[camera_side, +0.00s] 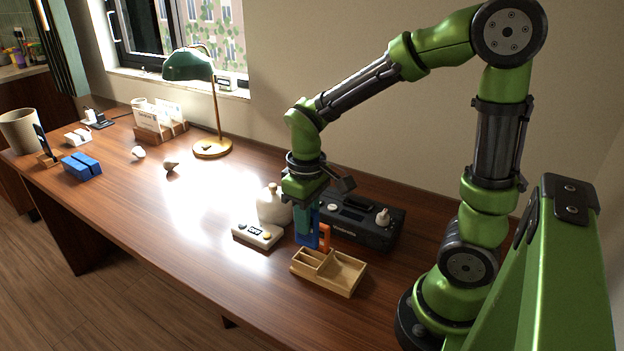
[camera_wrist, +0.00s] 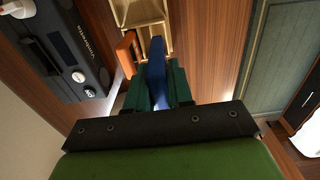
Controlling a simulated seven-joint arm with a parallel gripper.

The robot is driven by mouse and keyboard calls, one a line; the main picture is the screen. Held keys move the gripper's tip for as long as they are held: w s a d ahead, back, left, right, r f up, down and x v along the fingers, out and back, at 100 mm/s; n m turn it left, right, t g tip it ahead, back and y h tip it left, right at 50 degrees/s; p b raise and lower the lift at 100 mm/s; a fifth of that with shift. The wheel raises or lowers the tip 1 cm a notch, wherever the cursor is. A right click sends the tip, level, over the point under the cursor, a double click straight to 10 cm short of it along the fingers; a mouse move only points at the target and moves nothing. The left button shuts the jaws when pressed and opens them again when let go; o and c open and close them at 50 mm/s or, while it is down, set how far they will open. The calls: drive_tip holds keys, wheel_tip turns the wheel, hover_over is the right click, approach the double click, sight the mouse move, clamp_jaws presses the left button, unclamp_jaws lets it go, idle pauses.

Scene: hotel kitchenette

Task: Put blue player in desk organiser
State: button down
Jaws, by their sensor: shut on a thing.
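My gripper (camera_side: 306,222) points down with its teal fingers shut on the blue player (camera_side: 307,240). In the wrist view, the gripper (camera_wrist: 158,82) has the slim blue player (camera_wrist: 157,60) between its fingers, sticking out past the tips. The desk organiser (camera_side: 346,290), a shallow pale wooden tray with compartments, sits on the desk just in front of the player in the side view. It also shows at the top of the wrist view (camera_wrist: 152,21). The player is beside the organiser's back edge, not inside it; I cannot tell its exact height.
An orange piece (camera_side: 324,236) stands close beside the player. A black box with knobs (camera_side: 372,228) is behind, a cream vessel (camera_side: 272,207) and cream device with buttons (camera_side: 257,236) to the left. A lamp (camera_side: 211,148) and a blue block (camera_side: 82,167) are farther off.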

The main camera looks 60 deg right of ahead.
sight(308, 243)
wheel_tip(308, 243, down, 7)
drive_tip(key=shift+r, duration=0.1)
idle(0.4)
drive_tip(key=shift+f, duration=0.25)
drive_tip(key=c, duration=1)
unclamp_jaws()
drive_tip(key=shift+r, duration=0.1)
wheel_tip(308, 243, up, 12)
drive_tip(key=shift+r, duration=0.1)
drive_tip(key=s+a+r+m+t+y, duration=0.2)
drive_tip(key=s+a+r+m+t, duration=0.1)
drive_tip(key=s+r+m+t, duration=0.1)
drive_tip(key=shift+s+a+r+t, duration=0.3)
drive_tip(key=shift+s+r+t, duration=0.55)
drive_tip(key=shift+r+t, duration=0.65)
